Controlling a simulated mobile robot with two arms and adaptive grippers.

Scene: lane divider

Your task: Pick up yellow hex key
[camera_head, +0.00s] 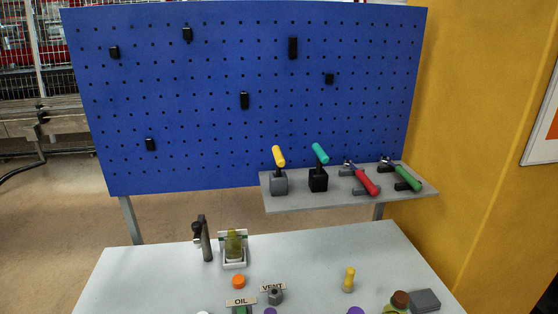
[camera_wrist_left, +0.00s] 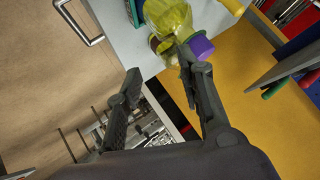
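A tool with a yellow handle (camera_head: 279,157) and a dark shaft, which looks like the yellow hex key, stands tilted in a grey block (camera_head: 279,184) on the shelf, in the head view. A like tool with a teal handle (camera_head: 320,154) stands in a black block (camera_head: 318,181) to its right. My left gripper (camera_wrist_left: 159,63) shows only in the left wrist view. Its fingers are apart with nothing held between them. A yellow-green bottle with a purple cap (camera_wrist_left: 201,46) is close to one fingertip in that view. My right gripper is in neither view.
The grey shelf (camera_head: 300,203) also holds a red-handled tool (camera_head: 366,183) and a green-handled tool (camera_head: 408,178). A blue pegboard (camera_head: 220,60) stands behind. The pale table (camera_head: 190,285) carries a small yellow object (camera_head: 349,279), an orange cap (camera_head: 238,282) and a bottle in a white holder (camera_head: 234,263).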

